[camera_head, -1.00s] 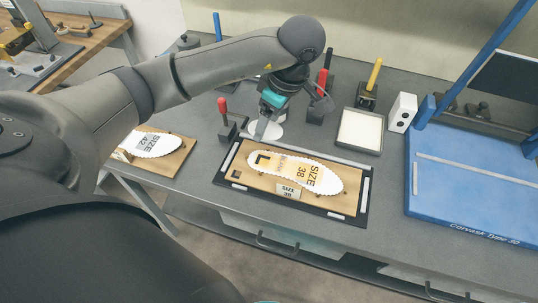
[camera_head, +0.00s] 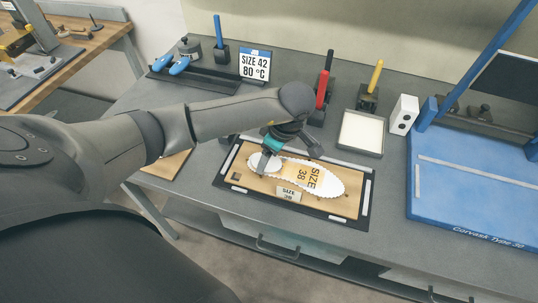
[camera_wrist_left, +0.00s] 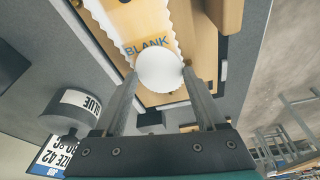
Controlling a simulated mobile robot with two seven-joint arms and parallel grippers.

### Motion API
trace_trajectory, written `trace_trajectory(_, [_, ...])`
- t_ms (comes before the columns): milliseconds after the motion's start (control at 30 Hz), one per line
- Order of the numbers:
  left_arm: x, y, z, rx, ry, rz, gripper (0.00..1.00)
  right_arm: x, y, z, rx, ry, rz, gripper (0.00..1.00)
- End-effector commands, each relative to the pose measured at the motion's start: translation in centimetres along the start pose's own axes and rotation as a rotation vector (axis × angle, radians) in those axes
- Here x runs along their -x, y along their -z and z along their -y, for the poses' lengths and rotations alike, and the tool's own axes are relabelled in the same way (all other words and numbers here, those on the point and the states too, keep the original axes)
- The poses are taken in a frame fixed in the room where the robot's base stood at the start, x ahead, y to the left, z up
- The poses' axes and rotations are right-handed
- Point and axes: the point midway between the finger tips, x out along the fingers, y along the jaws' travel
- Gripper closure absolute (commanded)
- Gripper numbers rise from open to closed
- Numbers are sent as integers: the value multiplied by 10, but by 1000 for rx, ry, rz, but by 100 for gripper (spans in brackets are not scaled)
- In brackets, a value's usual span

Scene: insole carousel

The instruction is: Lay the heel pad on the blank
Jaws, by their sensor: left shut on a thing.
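The blank (camera_head: 322,180) is a pale insole shape with a zigzag edge, marked SIZE 38, lying on a tan board (camera_head: 345,206). Part of it, with the word BLANK, shows in the wrist view (camera_wrist_left: 147,43). The heel pad (camera_wrist_left: 160,72) is a smooth white rounded piece. My left gripper (camera_head: 264,160) is shut on it, one finger on each side. In the head view the pad (camera_head: 258,168) is over the blank's left end and covers the L mark. I cannot tell whether it touches the blank. My right gripper is out of view.
The board sits in a black frame with light strips. A red-handled tool (camera_head: 322,92), a yellow-handled tool (camera_head: 373,77) and a white-topped tray (camera_head: 361,132) stand behind it. A grey glue pot (camera_head: 188,48) stands at the back left.

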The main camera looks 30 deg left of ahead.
Motion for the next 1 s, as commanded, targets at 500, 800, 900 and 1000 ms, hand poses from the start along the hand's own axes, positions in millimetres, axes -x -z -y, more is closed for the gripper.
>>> trace_trajectory(500, [-3, -1, 1, 0, 3, 0, 0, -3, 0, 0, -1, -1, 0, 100])
trace_trajectory(800, [8, 0, 0, 0, 1, 0, 0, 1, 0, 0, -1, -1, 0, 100])
trace_trajectory(900, [28, 1, -1, -1, -3, 0, 0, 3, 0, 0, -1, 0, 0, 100])
trace_trajectory(1000, [51, 1, -1, -1, -4, 0, 0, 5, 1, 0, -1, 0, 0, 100])
